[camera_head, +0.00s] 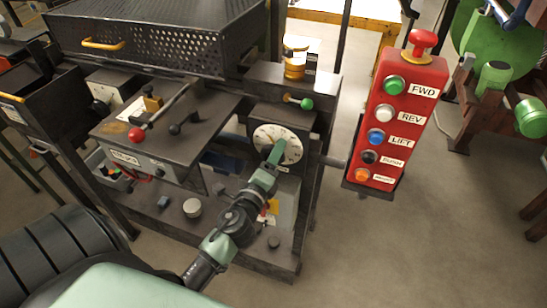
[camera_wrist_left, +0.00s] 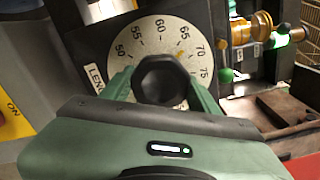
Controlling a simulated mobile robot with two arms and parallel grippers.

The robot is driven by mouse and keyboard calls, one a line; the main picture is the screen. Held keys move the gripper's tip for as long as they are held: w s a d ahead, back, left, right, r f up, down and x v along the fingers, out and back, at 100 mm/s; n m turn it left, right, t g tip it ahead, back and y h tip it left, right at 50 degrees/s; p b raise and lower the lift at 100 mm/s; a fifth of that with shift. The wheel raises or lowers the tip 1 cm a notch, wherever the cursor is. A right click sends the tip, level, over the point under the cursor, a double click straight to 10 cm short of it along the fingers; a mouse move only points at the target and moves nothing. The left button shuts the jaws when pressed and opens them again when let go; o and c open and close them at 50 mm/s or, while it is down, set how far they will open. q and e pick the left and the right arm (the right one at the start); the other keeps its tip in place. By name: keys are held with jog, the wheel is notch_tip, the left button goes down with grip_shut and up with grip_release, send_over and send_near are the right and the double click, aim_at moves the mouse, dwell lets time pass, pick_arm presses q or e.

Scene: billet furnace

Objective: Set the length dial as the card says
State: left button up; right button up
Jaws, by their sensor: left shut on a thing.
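The length dial (camera_head: 292,150) is a round white plate on the dark front of the machine. In the left wrist view the dial (camera_wrist_left: 139,43) shows numbers from 50 to 75, with a small orange mark near 65. Its black hexagonal knob (camera_wrist_left: 161,79) sits between my fingers. My left gripper (camera_head: 277,152) reaches up to the dial and is shut on the knob. In the left wrist view its green fingers flank the knob. A label beginning "LEN" (camera_wrist_left: 96,78) stands beside the dial. I cannot make out the card. My right gripper is not in view.
A red button box (camera_head: 399,125) with FWD, REV and LIFT labels stands right of the dial. A green-knobbed lever (camera_head: 306,103) juts out above it. A red-knobbed lever (camera_head: 137,134) is on the left panel. Open floor (camera_head: 400,245) lies at the lower right.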

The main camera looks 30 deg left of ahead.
pick_arm(q)
jog(key=shift+n, duration=1)
jog(key=o, duration=1.4)
jog(key=shift+c, duration=0.2)
jog(key=b+v, duration=0.2)
jog(key=v, duration=0.5)
jog(key=shift+s+b, duration=0.3)
jog(key=shift+s, duration=0.1)
